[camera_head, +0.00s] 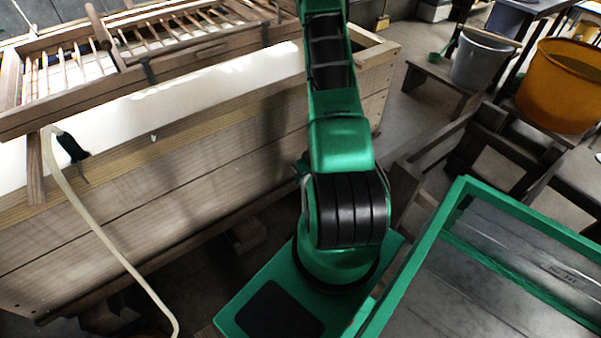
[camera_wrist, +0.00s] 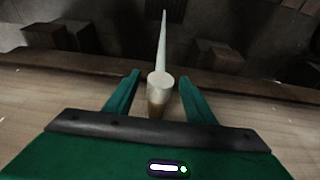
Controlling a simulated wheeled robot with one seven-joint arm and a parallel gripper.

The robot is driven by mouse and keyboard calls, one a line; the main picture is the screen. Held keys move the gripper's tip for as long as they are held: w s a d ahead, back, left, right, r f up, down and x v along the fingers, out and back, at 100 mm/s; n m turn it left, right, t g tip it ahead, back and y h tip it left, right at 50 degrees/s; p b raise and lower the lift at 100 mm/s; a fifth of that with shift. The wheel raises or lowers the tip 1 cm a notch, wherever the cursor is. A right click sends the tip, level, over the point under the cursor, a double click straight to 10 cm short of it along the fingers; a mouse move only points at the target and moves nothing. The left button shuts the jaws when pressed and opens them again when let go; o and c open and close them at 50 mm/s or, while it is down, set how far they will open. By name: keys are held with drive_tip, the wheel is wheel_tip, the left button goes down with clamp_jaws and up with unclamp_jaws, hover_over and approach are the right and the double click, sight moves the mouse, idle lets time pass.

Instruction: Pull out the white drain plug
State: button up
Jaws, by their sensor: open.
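In the wrist view the white drain plug (camera_wrist: 160,80) is a short pale cylinder with a brownish part beneath it and a long thin white length running away beyond it. It lies between the two green fingers of my gripper (camera_wrist: 160,93). The fingers are open, one on each side, with gaps between them and the plug. I cannot tell how deep it sits in the wood. In the head view my gripper is out of sight and I cannot make out the plug. The wooden vat (camera_head: 190,185) with white contents fills the left there.
A pale hose (camera_head: 95,225) hangs over the vat's front. A slatted wooden frame (camera_head: 130,50) lies across its top. Wooden blocks (camera_wrist: 217,55) stand on the floor below. A grey bucket (camera_head: 481,60) and orange tub (camera_head: 560,85) stand at right.

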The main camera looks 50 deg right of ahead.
drive_tip(key=v, duration=1)
drive_tip(key=a+r+g, duration=0.1)
drive_tip(key=a+r, duration=0.3)
drive_tip(key=r, duration=0.7)
drive_tip(key=a+r+g, duration=0.1)
drive_tip(key=a+r, duration=0.3)
drive_tip(key=r, duration=0.8)
drive_tip(key=s+a+r+m+g+y, duration=0.1)
drive_tip(key=s+a+r+m, duration=0.2)
drive_tip(key=s+a+r, duration=0.7)
drive_tip(key=s+r, duration=0.3)
drive_tip(key=r, duration=0.1)
drive_tip(key=shift+s+a+r+m, duration=0.15)
drive_tip(key=shift+a+m, duration=0.15)
